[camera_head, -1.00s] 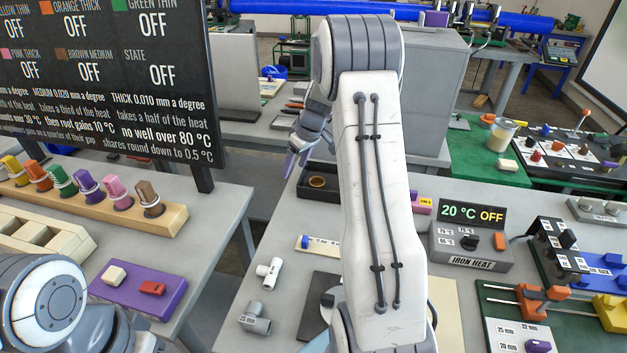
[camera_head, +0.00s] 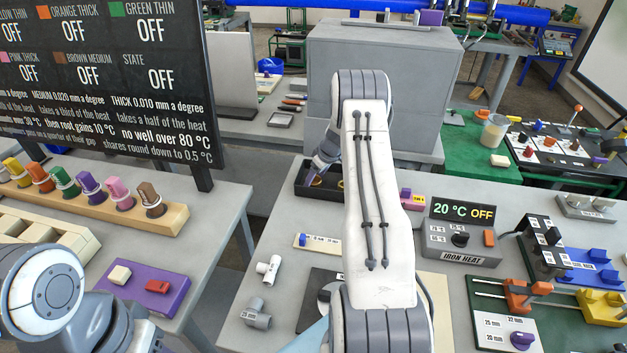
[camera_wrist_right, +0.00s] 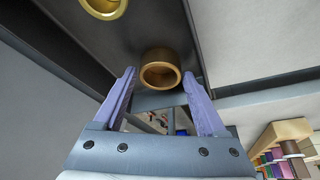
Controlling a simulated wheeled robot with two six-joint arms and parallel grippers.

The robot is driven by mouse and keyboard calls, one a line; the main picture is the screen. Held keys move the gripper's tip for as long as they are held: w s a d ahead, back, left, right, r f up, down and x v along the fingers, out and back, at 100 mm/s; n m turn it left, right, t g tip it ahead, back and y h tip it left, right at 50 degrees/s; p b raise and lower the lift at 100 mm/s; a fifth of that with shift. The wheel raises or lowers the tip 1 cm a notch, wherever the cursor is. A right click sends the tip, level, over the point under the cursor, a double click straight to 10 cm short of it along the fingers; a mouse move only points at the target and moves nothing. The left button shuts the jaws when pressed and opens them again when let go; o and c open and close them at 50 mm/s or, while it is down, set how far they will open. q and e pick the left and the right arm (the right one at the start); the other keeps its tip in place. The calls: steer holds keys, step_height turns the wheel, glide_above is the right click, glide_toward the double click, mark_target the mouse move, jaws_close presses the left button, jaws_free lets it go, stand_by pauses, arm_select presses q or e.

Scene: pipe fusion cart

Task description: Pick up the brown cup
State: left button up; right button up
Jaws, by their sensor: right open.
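The brown cup (camera_wrist_right: 160,57) is a small round cup with a lighter rim around its open mouth. In the right wrist view it sits between the two purple fingertips of my right gripper (camera_wrist_right: 159,78), which is open and not closed on it. I cannot tell whether a finger touches it. In the head view the right gripper (camera_head: 315,176) is down at the black tray (camera_head: 300,191), partly behind my own forearm, with a small part of a cup showing by its fingers. My left gripper is out of view; only part of the left arm shows.
A gold-rimmed cup (camera_wrist_right: 104,6) lies close to the brown one in the right wrist view. The tray wall (camera_wrist_right: 60,40) runs beside the fingers. A large grey box (camera_head: 385,85) stands behind the tray. The iron heat unit (camera_head: 460,238) is to the right.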

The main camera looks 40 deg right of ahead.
steer(key=shift+w+f, duration=0.25)
steer(key=shift+f, duration=0.35)
steer(key=c, duration=1.1)
steer(key=shift+o, duration=0.2)
steer(key=shift+r, duration=0.15)
